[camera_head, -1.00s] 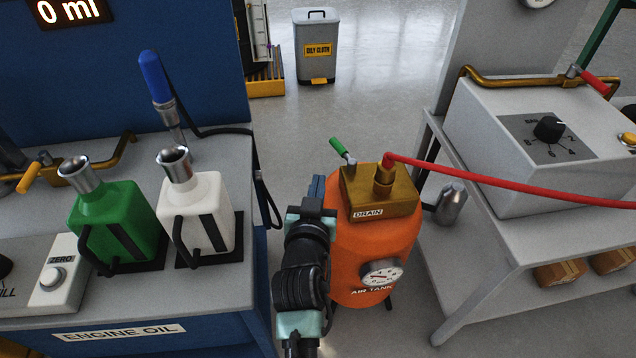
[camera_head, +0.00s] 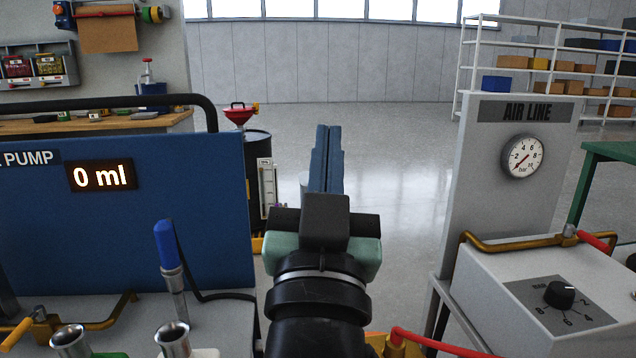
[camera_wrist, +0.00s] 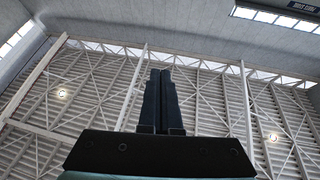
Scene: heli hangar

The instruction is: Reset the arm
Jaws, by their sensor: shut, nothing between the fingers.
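My gripper (camera_head: 327,130) points up and forward in the middle of the head view. Its two dark blue fingers are together, with nothing between them. In the wrist view the shut fingers (camera_wrist: 161,75) stand against the hangar roof trusses, and nothing touches them. My wrist and forearm rise from the bottom of the head view, over the gap between the oil pump bench and the air line bench.
On the left are the blue pump panel (camera_head: 190,240), a blue-handled nozzle (camera_head: 170,255) and funnels (camera_head: 172,338). On the right are the air line panel (camera_head: 520,210) with a gauge (camera_head: 522,157) and a grey box (camera_head: 490,270) with a dial. Open floor lies beyond.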

